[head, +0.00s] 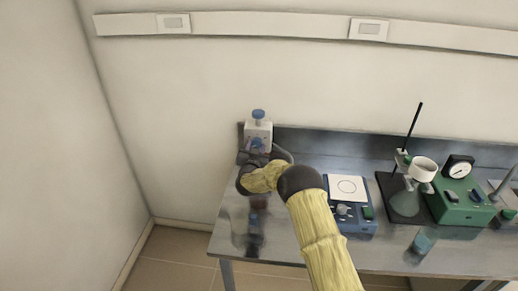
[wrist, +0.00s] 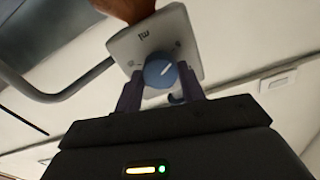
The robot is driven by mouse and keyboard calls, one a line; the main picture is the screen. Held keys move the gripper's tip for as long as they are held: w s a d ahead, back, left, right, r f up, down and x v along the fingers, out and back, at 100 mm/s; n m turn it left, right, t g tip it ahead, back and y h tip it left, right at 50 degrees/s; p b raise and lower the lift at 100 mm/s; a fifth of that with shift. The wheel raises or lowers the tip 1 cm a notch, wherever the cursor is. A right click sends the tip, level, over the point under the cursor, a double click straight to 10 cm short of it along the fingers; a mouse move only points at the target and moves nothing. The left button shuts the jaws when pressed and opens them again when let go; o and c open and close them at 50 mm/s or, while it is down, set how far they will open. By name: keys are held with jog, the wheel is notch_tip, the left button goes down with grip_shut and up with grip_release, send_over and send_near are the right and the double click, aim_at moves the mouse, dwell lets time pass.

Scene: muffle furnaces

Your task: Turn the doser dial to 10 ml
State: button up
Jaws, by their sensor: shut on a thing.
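The doser (head: 258,132) is a white box with a blue top knob, standing at the back left corner of the metal bench. In the wrist view its white face (wrist: 185,28) carries an "ml" mark and a round blue dial (wrist: 160,70) with a white pointer line. My gripper (wrist: 160,88) has one finger on each side of the dial and is shut on it. In the head view my gripper (head: 255,158) is at the doser's front and partly hides the dial. The scale numbers are too small or hidden to read.
A blue stirrer (head: 352,222) with a white top plate stands right of my arm. A small beaker (head: 424,240) stands near the bench's front edge. A wall is close on the left.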

jog(key=shift+w+d+f+h, duration=0.15)
jog(key=shift+d+h, duration=0.15)
jog(key=shift+d, duration=0.15)
jog(key=m+b, duration=0.1)
jog(key=b, duration=0.2)
jog(key=shift+a+f+m, duration=0.25)
jog(key=shift+a+m, duration=0.15)
jog(key=m+b, duration=1)
jog(key=b, duration=0.6)
jog(key=shift+a+b, duration=0.1)
jog(key=shift+b, duration=0.2)
jog(key=shift+r, duration=0.1)
jog(key=o, duration=1)
jog(key=shift+r, duration=0.1)
